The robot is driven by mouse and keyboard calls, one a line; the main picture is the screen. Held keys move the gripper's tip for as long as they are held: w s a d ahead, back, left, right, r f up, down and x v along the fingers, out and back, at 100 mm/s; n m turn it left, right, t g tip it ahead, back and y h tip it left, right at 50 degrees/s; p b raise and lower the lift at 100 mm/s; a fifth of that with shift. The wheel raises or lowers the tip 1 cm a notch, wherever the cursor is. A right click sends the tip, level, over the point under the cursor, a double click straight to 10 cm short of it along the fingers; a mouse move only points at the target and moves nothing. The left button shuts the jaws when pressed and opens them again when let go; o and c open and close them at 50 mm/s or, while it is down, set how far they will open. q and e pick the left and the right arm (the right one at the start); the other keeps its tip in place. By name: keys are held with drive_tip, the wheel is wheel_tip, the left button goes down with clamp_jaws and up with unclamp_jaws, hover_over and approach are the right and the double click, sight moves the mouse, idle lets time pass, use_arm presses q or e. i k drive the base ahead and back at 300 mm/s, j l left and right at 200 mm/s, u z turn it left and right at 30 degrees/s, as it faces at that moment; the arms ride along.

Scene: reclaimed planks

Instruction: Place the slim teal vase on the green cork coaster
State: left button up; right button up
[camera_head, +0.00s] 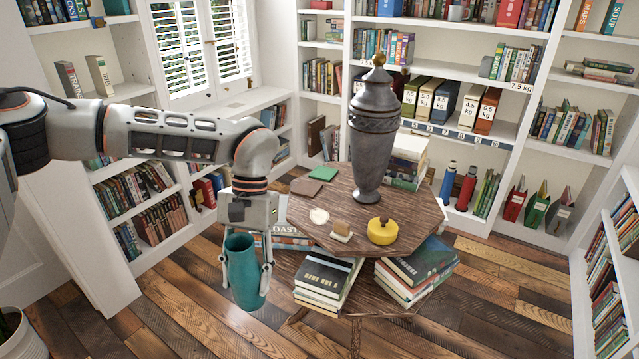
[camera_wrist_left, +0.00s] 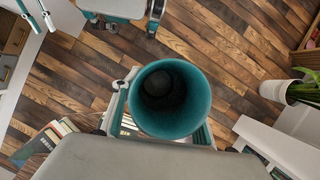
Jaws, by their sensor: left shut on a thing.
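The slim teal vase (camera_head: 243,272) hangs upright in my left gripper (camera_head: 245,268), whose fingers are shut on its sides. It is in front of the table's left edge, clear of the tabletop. The left wrist view looks into the vase's open round mouth (camera_wrist_left: 170,98). The green cork coaster (camera_head: 324,173) lies flat and bare at the back left of the tabletop, behind and to the right of the vase. In the left wrist view, my right gripper (camera_wrist_left: 38,15) shows small at the top left, its fingers apart and empty.
The wooden table (camera_head: 416,205) bears a tall dark urn (camera_head: 373,135), a brown coaster (camera_head: 305,187), a white round piece (camera_head: 319,216), a small block (camera_head: 342,231) and a yellow round object (camera_head: 382,231). Book stacks (camera_head: 325,282) fill the lower shelf. Bookcases line the walls.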

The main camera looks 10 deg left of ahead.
sight(323, 173)
drive_tip(key=k+l+z, duration=0.15)
drive_tip(key=k+z, duration=0.25)
drive_tip(key=k, duration=0.2)
drive_tip(key=i+j+z, duration=0.1)
drive_tip(key=z, duration=0.25)
drive_tip(key=j+z, duration=0.2)
drive_tip(key=z, duration=0.2)
drive_tip(key=i+j, duration=0.1)
drive_tip(key=j, duration=0.3)
drive_tip(key=i+j, duration=0.15)
drive_tip(key=j, duration=0.25)
drive_tip(key=i+j, duration=0.1)
drive_tip(key=j, duration=0.25)
drive_tip(key=i+j, duration=0.1)
drive_tip(key=j, duration=0.3)
drive_tip(key=i+j, duration=0.15)
drive_tip(key=j, duration=0.25)
drive_tip(key=i+j, duration=0.1)
drive_tip(key=j, duration=0.3)
drive_tip(key=i+j, duration=0.15)
drive_tip(key=j, duration=0.25)
